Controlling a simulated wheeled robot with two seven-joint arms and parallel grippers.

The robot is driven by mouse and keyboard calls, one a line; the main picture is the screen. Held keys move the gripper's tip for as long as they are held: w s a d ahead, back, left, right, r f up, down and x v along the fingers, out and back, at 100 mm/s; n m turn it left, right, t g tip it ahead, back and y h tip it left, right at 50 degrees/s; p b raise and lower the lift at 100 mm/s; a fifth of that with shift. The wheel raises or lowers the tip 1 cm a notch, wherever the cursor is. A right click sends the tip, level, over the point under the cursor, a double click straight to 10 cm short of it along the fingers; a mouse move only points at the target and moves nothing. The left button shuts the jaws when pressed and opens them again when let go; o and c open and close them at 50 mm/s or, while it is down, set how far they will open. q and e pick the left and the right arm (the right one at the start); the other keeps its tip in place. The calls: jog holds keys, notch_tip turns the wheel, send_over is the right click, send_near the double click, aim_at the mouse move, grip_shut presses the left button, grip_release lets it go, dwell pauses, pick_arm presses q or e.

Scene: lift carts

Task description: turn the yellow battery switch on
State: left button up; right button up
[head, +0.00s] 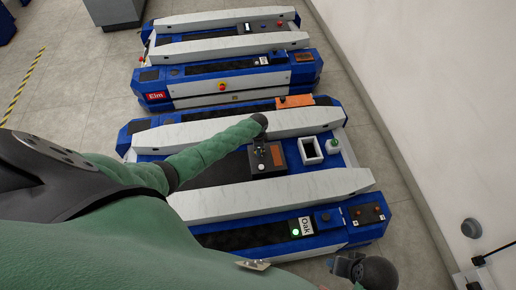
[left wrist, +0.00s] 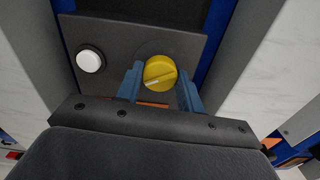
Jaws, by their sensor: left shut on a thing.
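The yellow battery switch (left wrist: 160,72) is a round knob on a dark panel (left wrist: 205,45), seen in the left wrist view. A pale mark on it runs nearly crosswise, slightly tilted. My left gripper (left wrist: 160,78) has one blue finger on each side of the knob and is shut on it. In the head view my left gripper (head: 263,150) reaches down to the panel on the nearer cart, and the knob cannot be made out there. My right gripper (head: 345,265) is at the lower right, dark and small; its jaws cannot be made out.
A white button (left wrist: 90,61) is left of the switch. The nearer cart (head: 225,208) has pale rails, a lit green light (head: 295,232) and an "Oak" label (head: 306,226). Another cart, labelled "Elm" (head: 156,96), stands behind. A white wall (head: 440,110) is at right.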

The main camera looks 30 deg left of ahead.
pick_arm(q)
jog(key=o, duration=1)
jog(key=shift+r, duration=3.9)
jog(key=shift+n, duration=0.3)
